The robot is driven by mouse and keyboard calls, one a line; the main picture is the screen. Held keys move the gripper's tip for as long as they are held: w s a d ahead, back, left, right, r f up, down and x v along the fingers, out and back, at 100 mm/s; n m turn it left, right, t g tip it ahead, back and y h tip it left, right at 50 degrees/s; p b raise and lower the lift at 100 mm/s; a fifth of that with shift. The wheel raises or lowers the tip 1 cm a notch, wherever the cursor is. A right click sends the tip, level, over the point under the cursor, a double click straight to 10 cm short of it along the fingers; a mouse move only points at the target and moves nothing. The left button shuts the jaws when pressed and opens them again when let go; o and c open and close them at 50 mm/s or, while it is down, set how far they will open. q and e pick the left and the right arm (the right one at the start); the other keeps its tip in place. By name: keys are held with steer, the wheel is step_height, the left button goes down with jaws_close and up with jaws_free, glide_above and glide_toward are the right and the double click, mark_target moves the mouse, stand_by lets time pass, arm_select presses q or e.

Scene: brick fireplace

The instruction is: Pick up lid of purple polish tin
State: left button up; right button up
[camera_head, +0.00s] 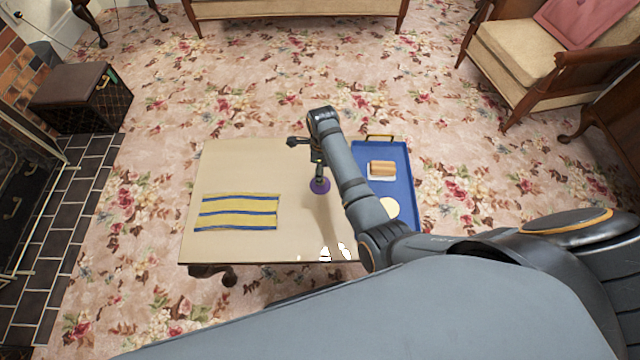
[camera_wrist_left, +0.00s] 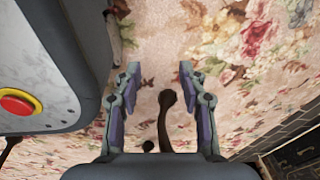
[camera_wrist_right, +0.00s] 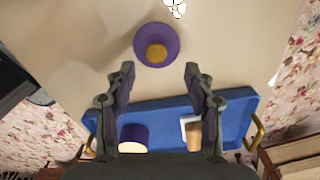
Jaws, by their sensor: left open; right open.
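A round purple piece (camera_head: 320,186) with an orange-yellow disc in its middle lies on the table under my right gripper (camera_head: 318,172). It shows whole in the right wrist view (camera_wrist_right: 170,32), just beyond the open, empty fingertips (camera_wrist_right: 160,68). I cannot tell whether it is the tin or its lid. A second purple round item (camera_wrist_right: 133,133) with a cream top stands in the blue tray; in the head view its cream top (camera_head: 390,207) is partly behind my right arm. My left gripper (camera_wrist_left: 158,68) is open and empty over the carpet, outside the head view.
The blue tray (camera_head: 402,160) lies right of the purple piece and holds a wooden block or brush (camera_head: 382,168) on white. A yellow-and-blue striped cloth (camera_head: 238,213) lies on the left of the table (camera_head: 262,160). White shiny patches (camera_head: 338,252) are near the front edge.

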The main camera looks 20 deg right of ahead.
steer(key=shift+s+f, duration=0.1)
steer(key=shift+f, duration=0.2)
steer(key=f, duration=0.1)
steer(key=f+b, duration=0.1)
steer(key=f, duration=0.2)
steer(key=shift+a+f+b, duration=0.3)
arm_select(q)
steer(key=w, duration=0.3)
steer(key=shift+w+d, duration=0.1)
steer(key=shift+d, duration=0.05)
arm_select(e)
steer(key=c, duration=1.1)
